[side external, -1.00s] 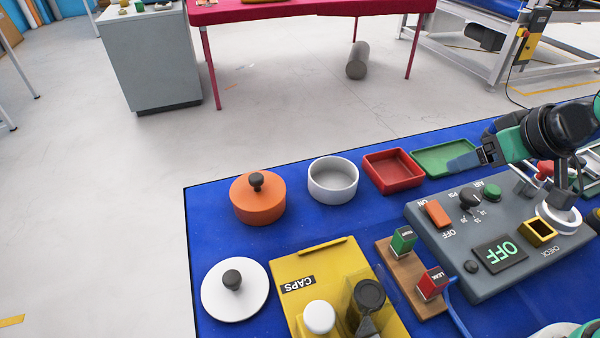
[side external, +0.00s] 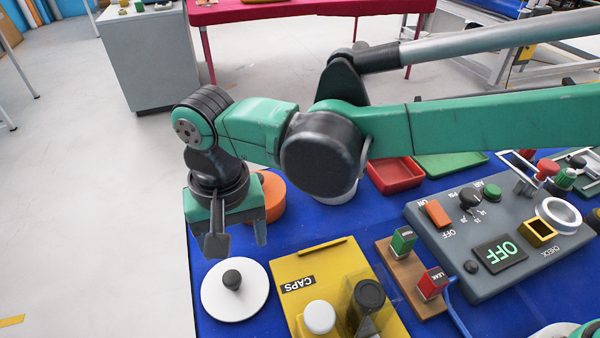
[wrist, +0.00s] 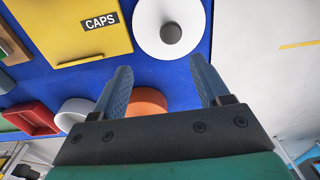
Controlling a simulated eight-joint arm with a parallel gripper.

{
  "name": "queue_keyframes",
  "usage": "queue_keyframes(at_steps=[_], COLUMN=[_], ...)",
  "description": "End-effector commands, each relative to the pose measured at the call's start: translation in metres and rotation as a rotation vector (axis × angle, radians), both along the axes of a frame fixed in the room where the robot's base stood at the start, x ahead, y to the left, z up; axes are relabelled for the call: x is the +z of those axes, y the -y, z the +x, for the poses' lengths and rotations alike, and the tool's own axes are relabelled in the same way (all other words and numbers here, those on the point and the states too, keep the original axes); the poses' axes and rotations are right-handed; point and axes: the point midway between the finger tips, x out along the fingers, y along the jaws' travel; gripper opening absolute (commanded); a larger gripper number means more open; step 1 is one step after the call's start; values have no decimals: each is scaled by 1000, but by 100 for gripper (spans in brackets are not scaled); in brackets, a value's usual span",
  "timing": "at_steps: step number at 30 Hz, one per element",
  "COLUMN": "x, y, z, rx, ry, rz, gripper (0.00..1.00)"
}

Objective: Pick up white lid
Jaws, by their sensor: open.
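The white lid (side external: 236,303) is a flat round disc with a dark knob (side external: 232,280) at its middle. It lies on the blue table at the near left in the side view. In the wrist view the white lid (wrist: 151,38) shows at the top, ahead of the fingertips. My gripper (side external: 238,242) is open and empty, pointing down above the table, just behind the lid and apart from it. In the wrist view my gripper (wrist: 164,80) has its two fingers spread, with blue table between them.
An orange pot (side external: 272,195) is partly hidden behind my gripper. A white pot (side external: 338,197) is mostly hidden by my arm. A yellow CAPS box (side external: 310,262) stands right of the lid. A grey control panel (side external: 440,235) is farther right. The table's left edge runs near the lid.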

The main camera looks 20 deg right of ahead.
Motion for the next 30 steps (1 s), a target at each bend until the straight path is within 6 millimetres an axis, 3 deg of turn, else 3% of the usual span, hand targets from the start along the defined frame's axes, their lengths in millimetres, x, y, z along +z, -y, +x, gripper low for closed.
queue_keyframes(at_steps=[4, 15, 26, 30], x=[-14, -60, -69, -69], y=[-16, -17, -16, -16], z=[-11, -11, -11, -11], rx=[0, -2, -2, -2], ry=[-19, -21, -21, -21], rz=[-22, -24, -24, -23], gripper=[69, 69, 69, 32])
